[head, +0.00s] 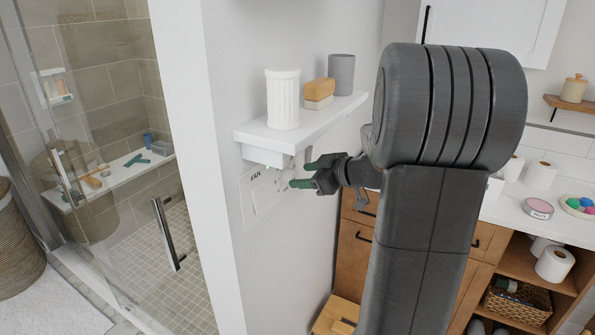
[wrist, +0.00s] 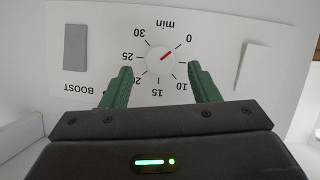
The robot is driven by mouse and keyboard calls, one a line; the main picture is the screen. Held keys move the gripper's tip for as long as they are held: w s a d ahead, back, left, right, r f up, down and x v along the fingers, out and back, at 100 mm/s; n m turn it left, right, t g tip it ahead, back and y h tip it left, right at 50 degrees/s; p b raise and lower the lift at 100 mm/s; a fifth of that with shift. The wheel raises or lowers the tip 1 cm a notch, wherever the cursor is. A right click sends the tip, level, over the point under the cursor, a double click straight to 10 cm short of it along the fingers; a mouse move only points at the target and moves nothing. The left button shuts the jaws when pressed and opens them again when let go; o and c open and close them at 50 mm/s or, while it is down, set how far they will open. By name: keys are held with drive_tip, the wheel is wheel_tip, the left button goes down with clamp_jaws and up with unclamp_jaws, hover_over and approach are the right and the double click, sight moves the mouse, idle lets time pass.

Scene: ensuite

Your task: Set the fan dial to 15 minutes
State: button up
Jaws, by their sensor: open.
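The white round fan dial (wrist: 160,60) is on the wall panel (wrist: 105,35). Its scale is labelled in minutes and appears upside down in the wrist view. The dial's red pointer aims up and right, toward 0; 15 is at the bottom of the scale. My gripper (wrist: 160,71) is open, one green finger to each side of the dial's lower part, with nothing held. The fingers cover parts of the scale. Whether they touch the dial cannot be told. In the head view my gripper (head: 302,176) is close to the FAN panel (head: 248,207), under the shelf.
A white shelf (head: 300,122) juts out just above the panel, holding a ribbed white cup (head: 283,100), a sponge (head: 319,92) and a grey cup (head: 341,74). The panel also bears a grey BOOST button (wrist: 75,47) and a white switch (wrist: 252,65).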

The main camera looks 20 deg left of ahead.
sight(295, 175)
drive_tip(key=shift+p+x, duration=0.3)
drive_tip(key=shift+x, duration=1.3)
drive_tip(key=c, duration=1)
drive_tip(key=shift+o, duration=0.2)
drive_tip(key=shift+b, duration=0.3)
